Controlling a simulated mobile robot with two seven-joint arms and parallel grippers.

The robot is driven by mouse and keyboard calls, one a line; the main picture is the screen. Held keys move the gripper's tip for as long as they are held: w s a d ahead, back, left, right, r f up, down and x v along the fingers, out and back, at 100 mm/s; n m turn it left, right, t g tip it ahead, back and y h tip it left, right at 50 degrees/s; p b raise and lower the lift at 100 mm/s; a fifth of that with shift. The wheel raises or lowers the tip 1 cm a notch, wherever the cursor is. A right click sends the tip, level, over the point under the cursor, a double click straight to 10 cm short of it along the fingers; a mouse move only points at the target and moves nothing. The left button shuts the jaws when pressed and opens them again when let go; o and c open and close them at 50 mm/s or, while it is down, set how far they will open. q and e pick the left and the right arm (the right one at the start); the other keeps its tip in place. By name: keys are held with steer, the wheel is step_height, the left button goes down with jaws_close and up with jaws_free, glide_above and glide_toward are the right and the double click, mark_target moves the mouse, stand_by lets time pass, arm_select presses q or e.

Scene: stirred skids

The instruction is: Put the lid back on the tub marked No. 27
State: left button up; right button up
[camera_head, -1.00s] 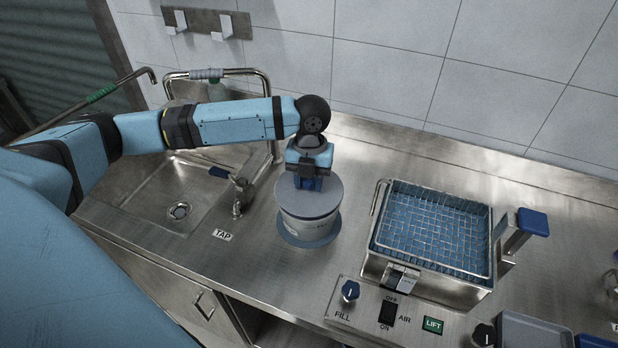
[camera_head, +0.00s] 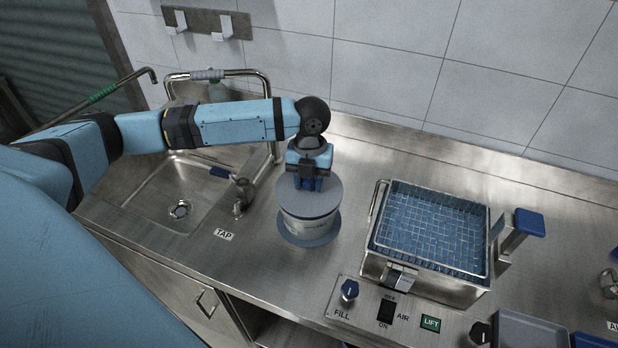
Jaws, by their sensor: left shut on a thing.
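A round tub (camera_head: 309,226) with pale sides stands on a blue-grey round base on the steel counter. A flat grey lid (camera_head: 322,201) covers its top and looks level; whether it is fully seated I cannot tell. The marking on the tub is too small to read. My left gripper (camera_head: 308,184) points down over the lid's far part and is shut on it; its fingertips hide the place of grip. My right gripper is not in view.
A sink (camera_head: 180,209) with a tap (camera_head: 239,195) lies to the left. A steel basin with a blue mesh basket (camera_head: 430,235) stands to the right, behind a FILL knob (camera_head: 349,291), a switch (camera_head: 386,311) and a green LIFT button (camera_head: 431,323). Counter between tub and basin is clear.

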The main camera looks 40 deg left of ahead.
arm_select(q)
steer(key=shift+p, duration=0.5)
stand_by(0.5)
steer(key=shift+f, duration=0.5)
stand_by(0.7)
steer(key=shift+f+p, duration=0.25)
steer(key=shift+p, duration=0.35)
steer(key=shift+p, duration=0.95)
stand_by(1.2)
steer(key=o, duration=1.6)
steer(key=shift+c, duration=0.2)
